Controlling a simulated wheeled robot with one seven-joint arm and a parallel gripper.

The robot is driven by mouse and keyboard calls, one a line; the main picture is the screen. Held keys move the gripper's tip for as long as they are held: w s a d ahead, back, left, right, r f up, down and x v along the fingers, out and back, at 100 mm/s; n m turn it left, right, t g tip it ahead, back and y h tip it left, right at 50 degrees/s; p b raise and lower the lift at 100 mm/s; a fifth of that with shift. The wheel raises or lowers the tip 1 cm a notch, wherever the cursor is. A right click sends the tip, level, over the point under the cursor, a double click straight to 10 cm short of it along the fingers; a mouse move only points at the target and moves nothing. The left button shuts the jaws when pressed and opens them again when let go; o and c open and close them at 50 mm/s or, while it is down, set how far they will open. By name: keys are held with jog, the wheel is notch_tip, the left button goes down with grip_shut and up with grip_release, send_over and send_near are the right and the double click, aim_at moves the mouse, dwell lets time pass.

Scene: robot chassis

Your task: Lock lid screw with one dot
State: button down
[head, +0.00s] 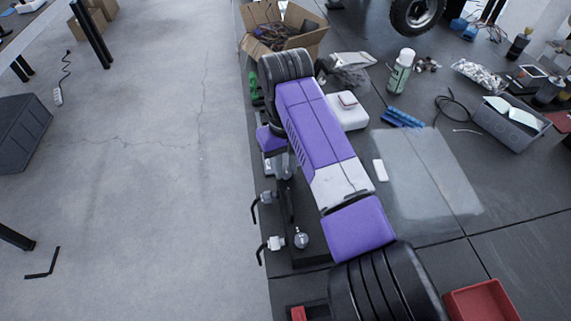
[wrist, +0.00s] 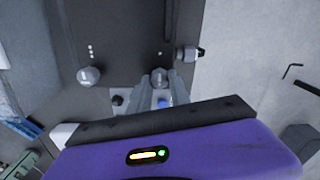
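In the wrist view, the dark lid (wrist: 122,35) shows two round grey screws. The screw with one dot (wrist: 160,76) has a single white dot above it. The screw with several dots (wrist: 88,76) is left of it. My gripper (wrist: 160,86) has its two grey fingers apart, one on each side of the one-dot screw's head; I cannot tell whether they touch it. In the head view, my gripper (head: 286,168) points down at the chassis, partly hidden by my arm. One round screw (head: 302,240) shows there; its dots are too small to read.
Grey-white clamps with black L-shaped levers (head: 275,243) stand along the chassis's left edge; one clamp (wrist: 188,54) is right of the one-dot screw in the wrist view. A cardboard box (head: 300,28) and a spray can (head: 401,72) are behind. The floor at left is mostly clear.

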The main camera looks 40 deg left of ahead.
jog(key=shift+r+m+p, duration=0.2)
jog(key=shift+m+p, duration=0.2)
jog(key=shift+p, duration=0.15)
jog(key=shift+r+m+p, duration=0.1)
jog(key=shift+m+p, duration=0.9)
jog(key=shift+p, duration=0.1)
jog(key=m+p, duration=0.3)
jog(key=m, duration=0.2)
jog(key=shift+p, duration=0.3)
jog(key=m+p, duration=0.2)
jog(key=m, duration=0.3)
jog(key=shift+w+d+m, duration=0.1)
jog(key=shift+m, duration=0.3)
jog(key=shift+f+m+p, duration=0.2)
jog(key=shift+m+p, duration=0.3)
jog(key=shift+m, duration=1.8)
jog(key=shift+d, duration=0.1)
jog(key=c, duration=1.2)
grip_release()
